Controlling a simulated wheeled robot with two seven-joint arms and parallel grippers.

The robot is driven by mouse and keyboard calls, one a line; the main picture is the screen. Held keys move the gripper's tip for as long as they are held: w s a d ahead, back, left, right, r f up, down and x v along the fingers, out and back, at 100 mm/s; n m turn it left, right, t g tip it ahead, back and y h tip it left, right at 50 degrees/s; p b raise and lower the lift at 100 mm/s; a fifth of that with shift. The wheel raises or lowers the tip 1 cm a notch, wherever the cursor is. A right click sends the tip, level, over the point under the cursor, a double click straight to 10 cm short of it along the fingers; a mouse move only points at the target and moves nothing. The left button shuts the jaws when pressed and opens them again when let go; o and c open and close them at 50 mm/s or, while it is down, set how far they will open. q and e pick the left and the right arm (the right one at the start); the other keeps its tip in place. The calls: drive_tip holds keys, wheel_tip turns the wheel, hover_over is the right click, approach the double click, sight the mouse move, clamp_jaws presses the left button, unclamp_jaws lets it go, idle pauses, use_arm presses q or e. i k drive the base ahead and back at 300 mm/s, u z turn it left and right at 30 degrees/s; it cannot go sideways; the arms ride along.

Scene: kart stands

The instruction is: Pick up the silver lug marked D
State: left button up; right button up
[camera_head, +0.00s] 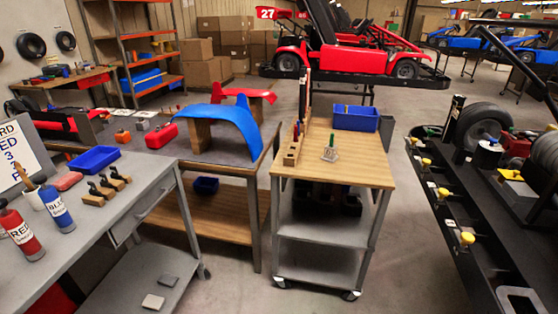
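A small silver-grey piece with dark marking on its front (330,153) stands on the wooden top of the cart (358,168), near the middle. A short green post rises from it or just behind it. The marking looks like it includes a D, but it is too small to read surely. Nothing touches the piece from the sides. Neither of my grippers shows in the head view.
A blue bin (356,118) sits at the cart's back right, and an upright board (303,105) stands along its left edge. A grey workbench (130,190) is at left. A dark kart stand (470,235) is at right, with clear floor between.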

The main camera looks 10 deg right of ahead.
sight(330, 155)
drive_tip(key=u, duration=0.7)
drive_tip(key=i, duration=0.85)
drive_tip(key=z, duration=0.45)
